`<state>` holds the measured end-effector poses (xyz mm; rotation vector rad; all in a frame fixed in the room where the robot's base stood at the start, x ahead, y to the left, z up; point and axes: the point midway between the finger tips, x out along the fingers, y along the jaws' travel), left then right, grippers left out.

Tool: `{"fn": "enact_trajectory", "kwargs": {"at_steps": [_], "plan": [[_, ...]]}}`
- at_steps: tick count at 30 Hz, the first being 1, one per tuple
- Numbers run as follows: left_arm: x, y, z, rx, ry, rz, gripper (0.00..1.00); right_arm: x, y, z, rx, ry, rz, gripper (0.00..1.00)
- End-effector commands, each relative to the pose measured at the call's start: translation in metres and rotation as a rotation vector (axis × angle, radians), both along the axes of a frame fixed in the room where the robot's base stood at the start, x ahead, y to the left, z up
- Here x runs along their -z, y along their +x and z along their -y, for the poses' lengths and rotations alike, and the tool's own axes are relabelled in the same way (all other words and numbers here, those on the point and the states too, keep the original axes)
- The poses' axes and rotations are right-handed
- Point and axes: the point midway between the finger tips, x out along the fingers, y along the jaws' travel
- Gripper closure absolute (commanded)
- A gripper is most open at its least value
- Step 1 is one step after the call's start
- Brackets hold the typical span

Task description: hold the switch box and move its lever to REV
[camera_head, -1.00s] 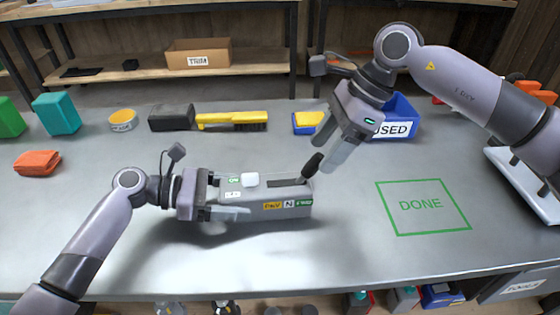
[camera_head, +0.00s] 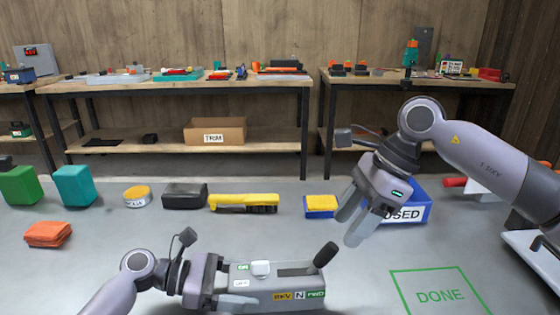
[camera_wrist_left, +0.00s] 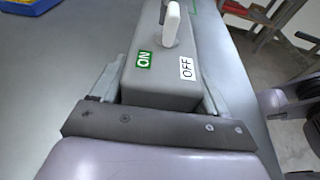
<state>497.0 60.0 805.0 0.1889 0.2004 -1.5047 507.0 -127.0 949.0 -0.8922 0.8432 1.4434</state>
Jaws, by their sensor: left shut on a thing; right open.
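The grey switch box (camera_head: 258,301) lies on the table at the bottom of the head view. Its front has a yellow REV label, an N and a green FWD label. The black-knobbed lever (camera_head: 325,255) leans right, at the FWD end. My left gripper (camera_head: 228,288) is shut on the box's left end. The left wrist view shows fingers on both sides of the box (camera_wrist_left: 160,88), beside its white toggle (camera_wrist_left: 171,22) and ON and OFF labels. My right gripper (camera_head: 350,224) is open and empty, above and right of the lever, apparently apart from it.
A green DONE square (camera_head: 440,296) is marked on the table at right. A blue USED bin (camera_head: 412,207) stands behind the right gripper.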

Motion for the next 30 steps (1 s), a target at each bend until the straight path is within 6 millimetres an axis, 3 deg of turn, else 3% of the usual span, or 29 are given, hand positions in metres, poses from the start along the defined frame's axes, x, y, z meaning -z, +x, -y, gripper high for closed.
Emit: {"fn": "enact_trajectory", "kwargs": {"at_steps": [8,24,30], "plan": [[0.0,0.0,0.0,0.001,-0.001,0.001,0.54,-0.014,0.001,0.008,0.0,0.001,-0.001,0.45],[-0.001,0.0,0.0,0.001,-0.001,0.0,0.54,0.044,-0.001,-0.021,-0.001,0.001,-0.001,0.45],[-0.001,0.0,0.0,0.0,-0.001,0.0,0.54,0.055,-0.001,-0.026,0.0,0.001,-0.001,0.45]]}}
